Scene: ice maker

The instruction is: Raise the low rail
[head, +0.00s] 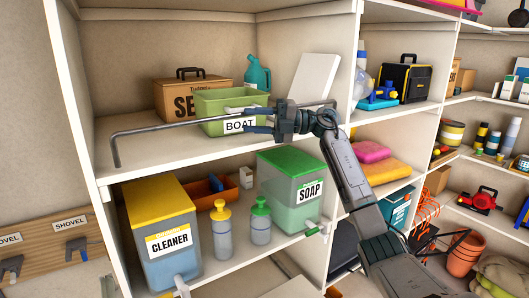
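The low rail (160,127) is a thin dark grey bar across the front of the middle shelf. Its left end bends down in front of the shelf edge, and its right part passes behind or by my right gripper. My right gripper (252,120) is at the rail, in front of the green bin labelled BOAT, with its fingers pointing left. Its fingers overlap the bar, and I cannot tell whether they close on it. My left gripper is not in view.
On the middle shelf stand a cardboard box (178,97), the green bin (212,104), a teal jug (258,76) and a white panel (313,77). Below are the CLEANER bin (170,252), the SOAP bin (290,203) and two bottles. A shelf divider stands right of my gripper.

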